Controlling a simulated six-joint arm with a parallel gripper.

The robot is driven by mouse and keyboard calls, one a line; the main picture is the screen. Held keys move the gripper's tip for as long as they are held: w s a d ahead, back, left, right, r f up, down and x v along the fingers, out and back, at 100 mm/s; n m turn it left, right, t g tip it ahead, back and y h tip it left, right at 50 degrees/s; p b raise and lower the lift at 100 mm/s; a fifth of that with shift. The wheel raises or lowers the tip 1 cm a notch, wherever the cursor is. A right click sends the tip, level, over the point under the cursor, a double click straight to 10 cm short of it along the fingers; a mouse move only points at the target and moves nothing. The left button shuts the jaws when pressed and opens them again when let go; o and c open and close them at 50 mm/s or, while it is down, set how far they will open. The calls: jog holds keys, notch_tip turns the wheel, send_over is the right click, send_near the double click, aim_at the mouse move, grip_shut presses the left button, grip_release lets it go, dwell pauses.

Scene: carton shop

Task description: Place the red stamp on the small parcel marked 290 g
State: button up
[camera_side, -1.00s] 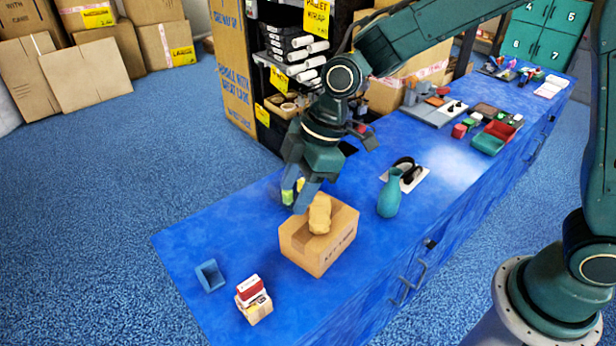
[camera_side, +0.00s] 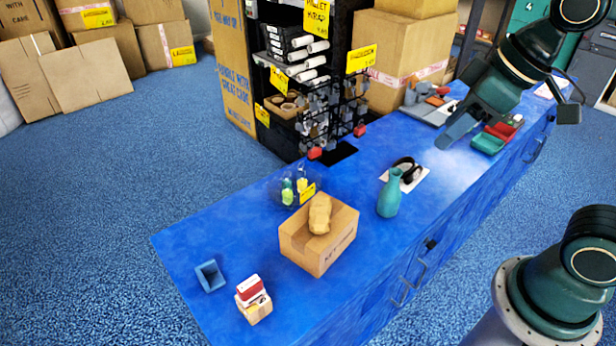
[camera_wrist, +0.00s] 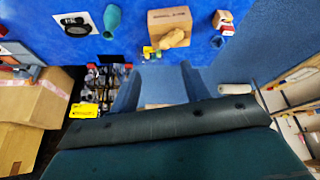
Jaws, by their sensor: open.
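My gripper (camera_side: 447,138) is open and empty, raised over the far half of the blue bench in the side view. Its two fingers also show in the wrist view (camera_wrist: 160,72), with nothing between them. A small stack (camera_side: 254,300) stands at the bench's near left end, a red-and-white piece (camera_side: 249,285) over a small cardboard parcel (camera_side: 258,313). The stack also shows in the wrist view (camera_wrist: 223,20). No weight mark is readable. I cannot tell which red piece is the stamp; the red block seen earlier near the trays is hidden behind my gripper.
A larger carton (camera_side: 335,250) with a tan lumpy object (camera_side: 320,214) on top stands mid-bench. Nearby are a teal vase (camera_side: 389,195), a wire basket with bottles (camera_side: 297,188) and a blue holder (camera_side: 210,276). Green (camera_side: 488,143) and red trays lie farther back. The bench's left end is mostly clear.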

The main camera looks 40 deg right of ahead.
jog(key=s+d+m+h, duration=0.1)
jog(key=s+d+m, duration=0.2)
jog(key=s, duration=0.3)
jog(key=shift+t, duration=0.3)
